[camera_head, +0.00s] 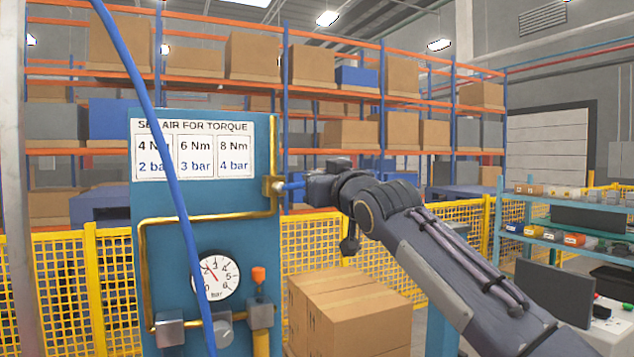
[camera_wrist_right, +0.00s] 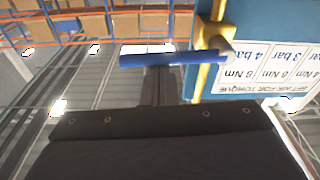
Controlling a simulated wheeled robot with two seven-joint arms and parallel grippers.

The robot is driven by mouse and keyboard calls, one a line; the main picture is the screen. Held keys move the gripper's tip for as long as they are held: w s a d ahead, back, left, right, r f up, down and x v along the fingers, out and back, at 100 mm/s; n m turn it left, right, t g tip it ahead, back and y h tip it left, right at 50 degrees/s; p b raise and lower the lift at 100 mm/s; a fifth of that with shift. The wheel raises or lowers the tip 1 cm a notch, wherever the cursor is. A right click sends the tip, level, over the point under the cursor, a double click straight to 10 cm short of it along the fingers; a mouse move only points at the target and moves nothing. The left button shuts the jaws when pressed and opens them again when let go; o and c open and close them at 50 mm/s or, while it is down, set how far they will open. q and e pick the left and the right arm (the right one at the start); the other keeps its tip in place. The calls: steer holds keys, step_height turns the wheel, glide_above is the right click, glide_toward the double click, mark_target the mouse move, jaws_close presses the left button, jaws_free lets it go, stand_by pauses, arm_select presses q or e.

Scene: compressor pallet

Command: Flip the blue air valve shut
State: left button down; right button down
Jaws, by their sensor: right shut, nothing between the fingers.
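The blue air valve has a brass body (camera_head: 272,186) on the yellow pipe at the right edge of the blue panel. Its blue lever (camera_head: 292,186) sticks out to the right, crosswise to the upright pipe. In the right wrist view the lever (camera_wrist_right: 165,59) lies across the end of my shut fingers, beside the brass body (camera_wrist_right: 226,45). My right gripper (camera_head: 312,184) is shut and empty at the lever's outer end. I cannot tell whether it touches the lever. The gripper hides part of the lever's tip in the head view. My left gripper is not in view.
The blue panel (camera_head: 205,232) bears a torque sign (camera_head: 192,147), a pressure gauge (camera_head: 215,275) and an orange-topped fitting (camera_head: 259,276). A blue hose (camera_head: 172,170) hangs across its front. Cartons (camera_head: 345,310) stand behind my right arm, before a yellow mesh fence (camera_head: 310,246).

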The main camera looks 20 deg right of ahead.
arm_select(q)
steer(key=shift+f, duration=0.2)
arm_select(e)
steer(key=shift+f, duration=0.2)
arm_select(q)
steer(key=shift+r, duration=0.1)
arm_select(e)
steer(key=shift+r, duration=0.15)
